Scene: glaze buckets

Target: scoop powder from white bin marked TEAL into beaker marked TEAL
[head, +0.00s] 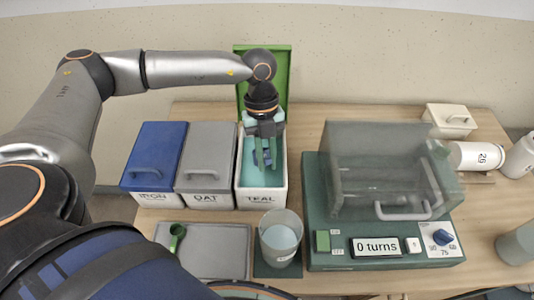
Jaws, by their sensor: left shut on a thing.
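The white bin marked TEAL (262,199) stands at the right end of a row of bins, with its green lid (242,64) raised behind it. Teal powder (246,160) shows inside. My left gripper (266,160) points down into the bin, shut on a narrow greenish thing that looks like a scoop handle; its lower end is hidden. A clear beaker (279,258) stands upright on a dark green pad (260,268) in front of the bin, with pale blue-teal contents; its label is too small to read. My right gripper is not in view.
Left of the bin stand closed bins marked OAT (204,200) and IRON (152,199). A green scoop (177,236) lies on a grey tray (222,254). A green machine (318,246) with a clear hood (372,165) and a "0 turns" display stands right of the beaker. White jars are farther right.

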